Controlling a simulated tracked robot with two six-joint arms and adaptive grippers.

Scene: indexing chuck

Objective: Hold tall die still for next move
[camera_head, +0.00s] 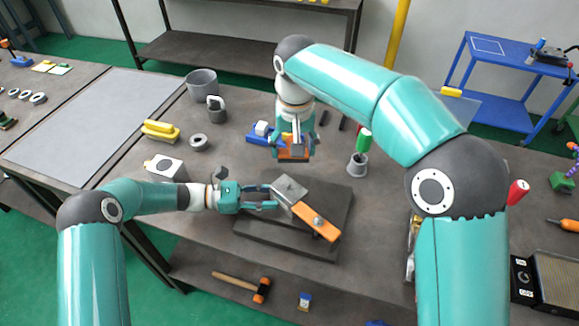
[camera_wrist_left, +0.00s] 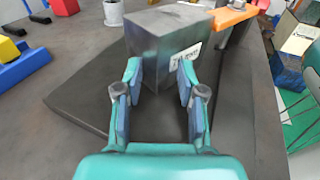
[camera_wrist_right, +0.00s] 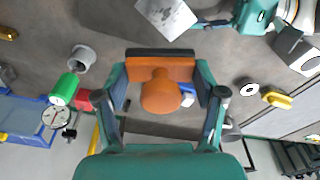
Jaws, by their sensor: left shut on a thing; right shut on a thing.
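The tall die (camera_head: 291,187) is a grey block on the dark plate (camera_head: 255,232), at the middle of the head view. It also shows in the left wrist view (camera_wrist_left: 160,50), with a white label on one face. My left gripper (camera_head: 272,197) is shut on the die's near end, one finger on each side. An orange bar (camera_head: 316,221) with a bolt reaches from the die toward the lower right. My right gripper (camera_head: 293,147) is shut on an orange piece with a round knob (camera_wrist_right: 161,92) and a dark edge strip, held behind the plate.
A green-handled tool (camera_head: 364,141) stands in a grey cup (camera_head: 357,164) on the right. Grey rings, yellow pieces (camera_head: 160,130) and a bin (camera_head: 201,85) stand at left. The table's front edge lies just before the plate.

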